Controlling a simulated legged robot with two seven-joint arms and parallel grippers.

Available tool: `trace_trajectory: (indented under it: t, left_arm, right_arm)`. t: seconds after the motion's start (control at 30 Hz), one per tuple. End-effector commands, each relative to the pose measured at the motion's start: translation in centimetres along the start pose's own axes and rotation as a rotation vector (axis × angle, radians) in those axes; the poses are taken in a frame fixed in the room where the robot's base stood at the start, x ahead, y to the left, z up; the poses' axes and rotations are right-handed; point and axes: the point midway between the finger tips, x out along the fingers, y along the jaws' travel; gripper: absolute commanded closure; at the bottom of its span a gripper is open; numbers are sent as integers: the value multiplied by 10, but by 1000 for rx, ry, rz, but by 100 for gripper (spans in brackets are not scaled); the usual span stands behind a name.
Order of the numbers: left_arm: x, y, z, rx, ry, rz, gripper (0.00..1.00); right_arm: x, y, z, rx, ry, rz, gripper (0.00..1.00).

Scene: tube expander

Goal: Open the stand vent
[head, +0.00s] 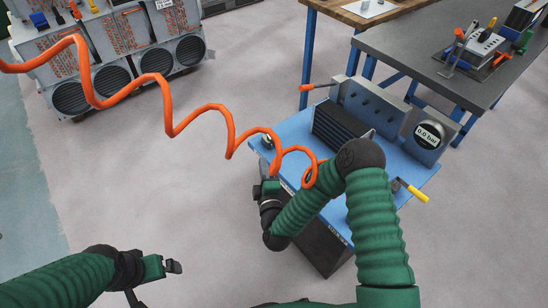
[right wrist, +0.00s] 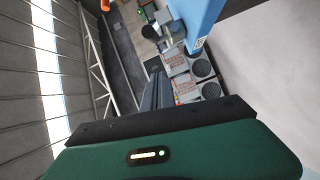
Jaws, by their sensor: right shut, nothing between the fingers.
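The blue test stand (head: 400,172) stands right of centre in the head view, with a round gauge (head: 429,135) reading 0.0 bar. I cannot tell for certain which is the vent. My right gripper (head: 267,187) is at the stand's left front edge, away from the yellow handle; it is shut and empty, and its fingers show in the right wrist view (right wrist: 160,90). My left gripper (head: 172,267) is low at left, over the floor; its jaw state is unclear.
An orange coiled hose (head: 165,105) hangs across to the stand, passing close to my right arm. A dark finned block (head: 340,130) sits on the stand. Grey units with fans (head: 110,60) stand at back left; a workbench (head: 430,45) is at back right. The floor at left is clear.

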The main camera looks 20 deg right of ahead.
Motion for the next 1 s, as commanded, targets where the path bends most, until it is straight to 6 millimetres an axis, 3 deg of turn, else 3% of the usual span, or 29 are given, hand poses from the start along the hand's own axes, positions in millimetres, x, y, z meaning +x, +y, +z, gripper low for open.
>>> trace_trajectory:
  t: [0.2,0.43,0.83,1.0]
  left_arm:
    - [18,0,4,0,0,0,0]
    - [25,0,6,0,0,0,0]
    - [25,0,6,0,0,0,0]
    - [29,0,7,0,0,0,0]
  right_arm:
    - [44,-4,9,1,-5,1,100]
    - [49,-2,36,1,0,-2,100]
    - [50,0,39,0,7,-1,100]
    - [53,2,42,-7,118,4,100]
